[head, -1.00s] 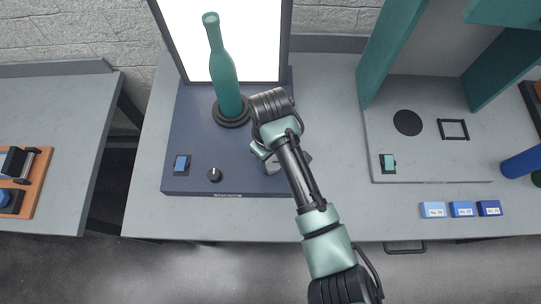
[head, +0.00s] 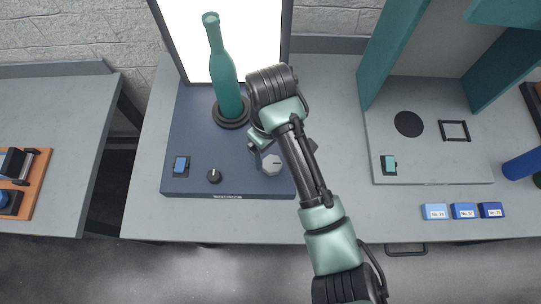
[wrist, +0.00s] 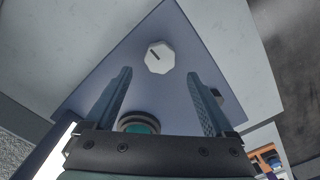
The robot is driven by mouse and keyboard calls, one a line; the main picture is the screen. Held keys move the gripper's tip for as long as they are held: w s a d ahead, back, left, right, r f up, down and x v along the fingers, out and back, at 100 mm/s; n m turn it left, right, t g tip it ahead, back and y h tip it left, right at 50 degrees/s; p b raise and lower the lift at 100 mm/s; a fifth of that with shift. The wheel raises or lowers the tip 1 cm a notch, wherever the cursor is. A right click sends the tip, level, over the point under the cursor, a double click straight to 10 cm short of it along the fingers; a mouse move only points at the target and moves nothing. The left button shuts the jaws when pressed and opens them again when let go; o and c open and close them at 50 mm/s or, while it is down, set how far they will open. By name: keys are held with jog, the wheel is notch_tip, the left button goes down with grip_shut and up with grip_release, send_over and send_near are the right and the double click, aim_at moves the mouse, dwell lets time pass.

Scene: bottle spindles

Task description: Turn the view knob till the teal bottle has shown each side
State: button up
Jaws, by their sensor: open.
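The teal bottle (head: 223,75) stands upright on a round black spindle (head: 231,117) on the blue base, in front of a bright white panel. The light grey faceted knob (head: 271,165) sits near the base's front right. It shows clear in the wrist view (wrist: 160,57) with a dark pointer line. My gripper (wrist: 158,78) is open and empty, its fingers apart on either side below the knob in that view, not touching it. In the head view my arm hides most of the gripper. A teal round shape (wrist: 139,126) shows low between the fingers, partly hidden.
A small black knob (head: 214,175) and a blue rocker switch (head: 181,165) are left of the grey knob. A teal-walled booth (head: 430,175) and several blue labelled blocks (head: 463,210) lie right. An orange tray (head: 34,185) is on the left table.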

aim_at(272, 163)
notch_tip(272, 163, up, 7)
jog(key=p, duration=0.1)
jog(key=shift+r+p, duration=0.15)
jog(key=shift+p, duration=0.2)
dwell(0.8)
jog(key=f+m+b, duration=0.2)
jog(key=f+m, duration=0.2)
jog(key=f+m+b, duration=0.3)
jog(key=f+m, duration=0.1)
jog(key=f, duration=0.1)
jog(key=f+m+b, duration=0.2)
jog(key=f+m, duration=0.2)
jog(key=shift+d+f+b, duration=0.15)
jog(key=shift+d+b, duration=0.1)
jog(key=shift+b, duration=0.1)
dwell(0.4)
